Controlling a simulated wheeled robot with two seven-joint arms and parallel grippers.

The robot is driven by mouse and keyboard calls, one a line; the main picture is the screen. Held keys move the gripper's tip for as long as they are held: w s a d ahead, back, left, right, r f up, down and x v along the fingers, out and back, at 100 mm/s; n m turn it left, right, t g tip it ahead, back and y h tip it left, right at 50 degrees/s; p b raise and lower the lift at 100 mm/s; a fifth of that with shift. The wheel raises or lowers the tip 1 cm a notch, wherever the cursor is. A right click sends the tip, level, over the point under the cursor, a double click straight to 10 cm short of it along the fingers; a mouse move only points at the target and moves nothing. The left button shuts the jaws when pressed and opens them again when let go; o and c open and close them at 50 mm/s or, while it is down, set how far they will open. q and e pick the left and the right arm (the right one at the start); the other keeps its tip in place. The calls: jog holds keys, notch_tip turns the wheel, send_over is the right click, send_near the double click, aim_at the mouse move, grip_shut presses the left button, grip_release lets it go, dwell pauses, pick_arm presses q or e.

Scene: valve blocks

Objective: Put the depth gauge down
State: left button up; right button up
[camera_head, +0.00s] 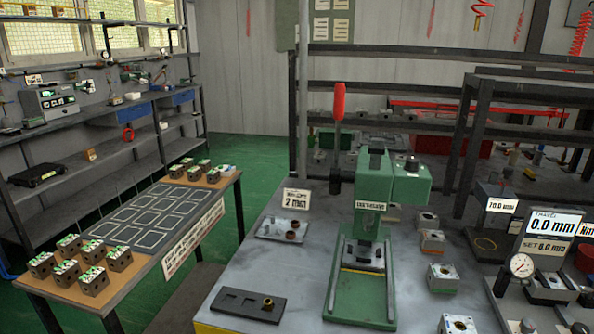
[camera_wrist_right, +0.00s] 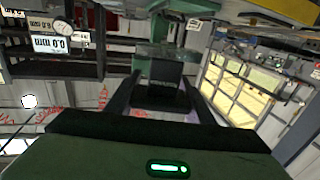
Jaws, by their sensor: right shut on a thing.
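My right gripper (camera_wrist_right: 160,80) shows in the right wrist view, with its two dark fingers closed on a dark, block-like thing with a wider grey-green part beyond it. I take this to be the depth gauge (camera_wrist_right: 168,73), though its details are too dark to make out. Its lower part is hidden by the gripper body. No clear surface shows touching it. Neither gripper shows in the head view.
A green press (camera_head: 362,285) with a red-handled lever stands on the grey bench (camera_head: 235,285). A dark tray (camera_head: 248,305) lies at the bench's front left. A dial gauge (camera_head: 521,265) stands at right beside displays. Valve blocks sit on the left table (camera_head: 140,265).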

jog(key=w+d+r+m+h, duration=0.1)
jog(key=w+d+r+h, duration=0.1)
jog(key=w+d, duration=0.5)
jog(key=w+d+r+m+h, duration=0.1)
jog(key=w+d, duration=0.6)
jog(key=w, duration=0.7)
notch_tip(320, 180, up, 2)
jog(key=shift+d+m+h, duration=0.3)
jog(key=shift+d+h, duration=0.05)
jog(key=shift+h, duration=0.15)
notch_tip(320, 180, down, 10)
jog(key=b, duration=0.2)
jog(key=shift+r, duration=0.2)
